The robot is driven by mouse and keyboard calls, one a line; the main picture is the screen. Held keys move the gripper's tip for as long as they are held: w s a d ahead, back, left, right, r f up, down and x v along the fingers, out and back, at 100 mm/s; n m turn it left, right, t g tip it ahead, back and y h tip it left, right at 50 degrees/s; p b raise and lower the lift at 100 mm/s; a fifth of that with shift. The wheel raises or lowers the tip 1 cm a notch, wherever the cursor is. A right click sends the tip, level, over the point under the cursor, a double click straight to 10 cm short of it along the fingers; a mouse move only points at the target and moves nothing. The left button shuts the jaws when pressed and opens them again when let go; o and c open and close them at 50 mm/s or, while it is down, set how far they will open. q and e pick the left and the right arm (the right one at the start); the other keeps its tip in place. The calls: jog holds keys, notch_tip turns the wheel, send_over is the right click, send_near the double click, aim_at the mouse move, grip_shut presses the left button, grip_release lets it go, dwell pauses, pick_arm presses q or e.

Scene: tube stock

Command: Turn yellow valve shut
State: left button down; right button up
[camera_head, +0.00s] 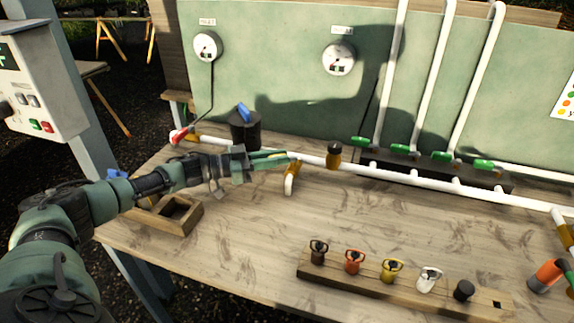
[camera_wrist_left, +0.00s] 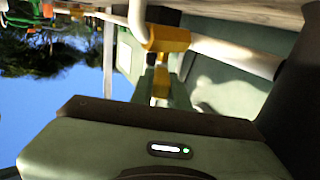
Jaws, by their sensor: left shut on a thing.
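A white pipe (camera_head: 395,173) runs along the back of the wooden bench with yellow-brown fittings on it. My left gripper (camera_head: 288,158) reaches across to the pipe, its green fingers closed at the yellow valve (camera_head: 292,170), where a short branch bends down. The fingers cover the valve's handle, so its angle cannot be told. In the left wrist view the yellow valve body (camera_wrist_left: 166,38) sits on the white pipe beside the gripper's green housing. My right gripper does not show.
A dark pot with a blue top (camera_head: 246,130) and a red-handled valve (camera_head: 180,135) stand at the back left. Green-handled valves (camera_head: 440,156) line the back right. A wooden rack (camera_head: 340,278) of colored pieces lies in front. The bench middle is clear.

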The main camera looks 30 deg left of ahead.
pick_arm(q)
jog(key=shift+w+a+m+g+h, duration=0.1)
jog(key=shift+w+m+g+h, duration=0.05)
jog(key=shift+m+g+h, duration=0.2)
dwell(0.3)
jog(key=c, duration=1.4)
grip_release()
jog(key=shift+o, duration=0.2)
notch_tip(320, 180, up, 20)
jog(key=shift+p, duration=0.4)
